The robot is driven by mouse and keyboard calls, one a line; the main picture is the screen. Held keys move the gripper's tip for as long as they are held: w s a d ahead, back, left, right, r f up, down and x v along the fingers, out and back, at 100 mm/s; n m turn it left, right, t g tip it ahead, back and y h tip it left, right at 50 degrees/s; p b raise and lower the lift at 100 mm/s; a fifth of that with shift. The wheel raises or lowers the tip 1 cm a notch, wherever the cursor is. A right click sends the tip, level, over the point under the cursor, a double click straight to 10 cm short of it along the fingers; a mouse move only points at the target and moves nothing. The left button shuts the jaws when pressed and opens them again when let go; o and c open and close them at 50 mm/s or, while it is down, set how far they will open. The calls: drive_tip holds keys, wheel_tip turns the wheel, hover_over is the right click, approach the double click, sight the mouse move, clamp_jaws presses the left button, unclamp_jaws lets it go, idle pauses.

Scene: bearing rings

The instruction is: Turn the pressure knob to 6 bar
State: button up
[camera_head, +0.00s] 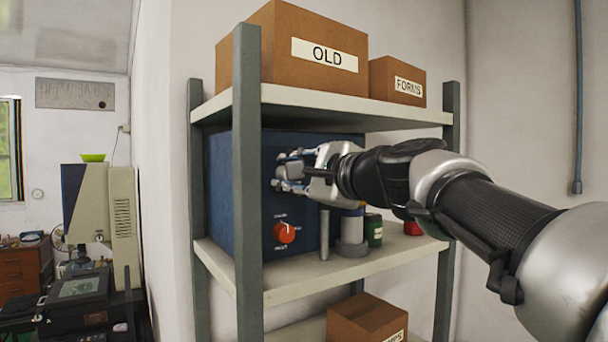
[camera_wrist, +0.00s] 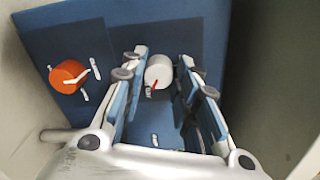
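A white knob (camera_wrist: 158,72) with a red pointer sits on a blue panel box (camera_head: 222,185) in the wrist view. Its pointer is directed down and slightly left in that view. My gripper (camera_wrist: 162,66) is open, with one finger on each side of this knob; I cannot tell whether either finger touches it. In the head view my gripper (camera_head: 284,172) is at the panel's upper part and hides the white knob. An orange-red knob (camera_head: 284,232) with a white pointer sits lower on the panel; it is left of my gripper in the wrist view (camera_wrist: 68,77). The scale markings are unreadable.
The box stands on a shelf (camera_head: 290,284) between grey posts (camera_head: 247,170). A grey cylinder (camera_head: 351,235), a green can (camera_head: 373,230) and a red object (camera_head: 412,228) stand right of it. Cardboard boxes (camera_head: 285,65) are on the shelf above; another (camera_head: 365,318) is below.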

drive_tip(key=o, duration=0.3)
drive_tip(key=v, duration=1.2)
drive_tip(key=shift+f, duration=0.1)
drive_tip(key=shift+f, duration=0.1)
drive_tip(key=s+f+n+g+h+b, duration=0.2)
drive_tip(key=s+f+n+g+b, duration=0.15)
drive_tip(key=f, duration=1.25)
drive_tip(key=s+d+f+n+g+h+b, duration=0.2)
drive_tip(key=s+f, duration=0.5)
drive_tip(key=f, duration=0.6)
drive_tip(key=s+d+f+n+g+h+b, duration=0.2)
drive_tip(key=s+d+f+n+h+b, duration=0.1)
drive_tip(key=f, duration=1.1)
drive_tip(key=s+d+f+n+g+h+b, duration=0.2)
drive_tip(key=s+d+f+n+b, duration=0.3)
drive_tip(key=s+f, duration=0.5)
drive_tip(key=shift+s+f+n+h+b, duration=0.15)
drive_tip(key=shift+f+n+h+b, duration=0.2)
drive_tip(key=shift+f, duration=0.5)
drive_tip(key=shift+s+f+n+h+b, duration=0.15)
drive_tip(key=shift+f+n, duration=0.25)
drive_tip(key=shift+f, duration=0.5)
